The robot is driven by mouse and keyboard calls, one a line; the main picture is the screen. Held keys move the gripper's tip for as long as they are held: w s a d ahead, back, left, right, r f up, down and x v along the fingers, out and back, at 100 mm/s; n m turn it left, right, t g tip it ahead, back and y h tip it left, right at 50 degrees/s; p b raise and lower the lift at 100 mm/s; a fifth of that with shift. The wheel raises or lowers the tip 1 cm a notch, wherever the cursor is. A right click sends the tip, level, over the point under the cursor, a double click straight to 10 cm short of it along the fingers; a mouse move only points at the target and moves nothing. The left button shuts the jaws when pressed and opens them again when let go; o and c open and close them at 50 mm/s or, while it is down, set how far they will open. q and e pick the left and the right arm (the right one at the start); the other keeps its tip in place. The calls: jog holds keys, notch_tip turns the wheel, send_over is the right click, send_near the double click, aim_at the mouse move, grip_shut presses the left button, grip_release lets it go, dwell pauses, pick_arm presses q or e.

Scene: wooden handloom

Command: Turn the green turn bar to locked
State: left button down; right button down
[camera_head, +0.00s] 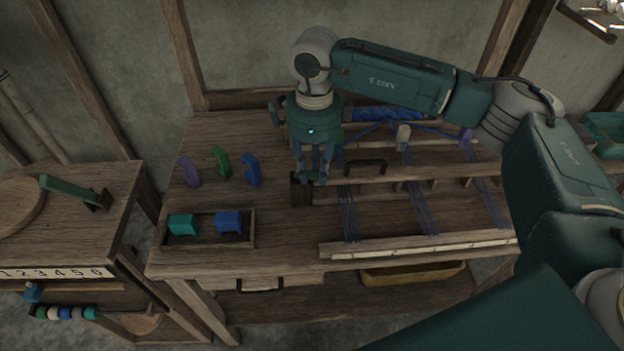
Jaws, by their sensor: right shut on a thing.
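My right gripper (313,180) points down over the loom table, left of the dark handle. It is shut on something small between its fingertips. This appears to be the green turn bar, but the fingers hide most of it, and I cannot tell its angle. A dark wooden block (301,196) is just below the fingertips. My left gripper is not in view.
The loom table (290,240) carries purple, green (221,162) and blue upright pieces and a tray (205,243) with teal and blue blocks. Blue warp threads (408,195) stretch to the right.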

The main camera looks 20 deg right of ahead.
aim_at(315, 173)
jog(key=shift+w+d+n+b, duration=0.15)
jog(key=shift+w+n+b, duration=0.2)
jog(key=shift+n+b, duration=0.6)
jog(key=shift+r+n, duration=0.1)
jog(key=shift+n, duration=0.25)
jog(key=c, duration=1.4)
grip_release()
jog(key=shift+c, duration=0.2)
notch_tip(315, 173, up, 12)
